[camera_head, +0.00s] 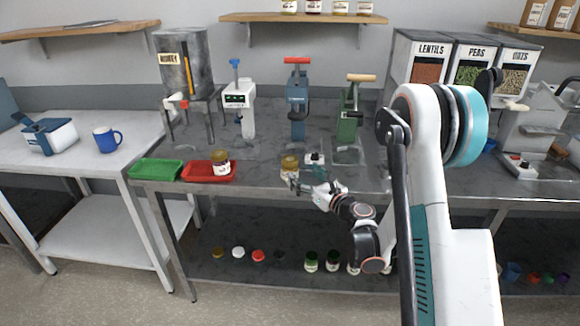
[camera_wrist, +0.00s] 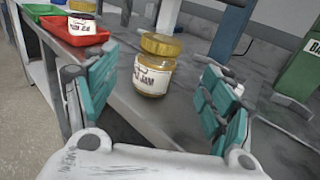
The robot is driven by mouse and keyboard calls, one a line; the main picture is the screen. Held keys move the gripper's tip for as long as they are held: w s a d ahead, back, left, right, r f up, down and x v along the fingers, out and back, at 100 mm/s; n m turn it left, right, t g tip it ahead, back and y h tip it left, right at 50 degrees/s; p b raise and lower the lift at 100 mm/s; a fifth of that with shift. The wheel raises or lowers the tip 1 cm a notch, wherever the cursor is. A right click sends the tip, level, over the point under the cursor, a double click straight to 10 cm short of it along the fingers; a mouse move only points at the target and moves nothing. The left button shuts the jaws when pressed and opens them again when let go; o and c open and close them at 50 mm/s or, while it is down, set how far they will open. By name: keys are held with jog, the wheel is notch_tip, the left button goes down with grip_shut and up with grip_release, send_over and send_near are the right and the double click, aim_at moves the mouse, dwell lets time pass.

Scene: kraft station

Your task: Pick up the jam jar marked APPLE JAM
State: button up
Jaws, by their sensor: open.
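A glass jam jar (camera_head: 290,168) with a gold lid and yellowish contents stands upright near the front edge of the grey bench. In the wrist view the jar (camera_wrist: 154,75) has a white label; the word JAM shows, but the word above it is too small to read surely. My gripper (camera_head: 306,186) is open and empty, just in front and to the right of this jar. In the wrist view the jar stands beyond and between the spread teal fingers (camera_wrist: 163,88), apart from both.
A green tray (camera_head: 155,170) lies left of the red one. Behind the jar stand a blue press (camera_head: 297,98), a green press (camera_head: 348,115) and a white device (camera_head: 239,98). A small box with a dark knob (camera_head: 314,159) is right of the jar. Several jars stand on the lower shelf.

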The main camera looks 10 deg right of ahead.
aim_at(294, 166)
jog(key=x, duration=0.2)
jog(key=shift+w+a+f+b, duration=0.1)
jog(key=shift+w+f+b, duration=0.05)
jog(key=shift+w+b, duration=0.15)
jog(key=shift+r+b+x, duration=0.2)
jog(key=shift+b+x, duration=0.35)
jog(key=shift+x, duration=0.9)
jog(key=shift+r+b+x, duration=0.15)
jog(key=shift+b+x, duration=0.35)
jog(key=shift+x, duration=1)
jog(key=c, duration=1.4)
jog(key=shift+r, duration=0.1)
jog(key=shift+c, duration=0.2)
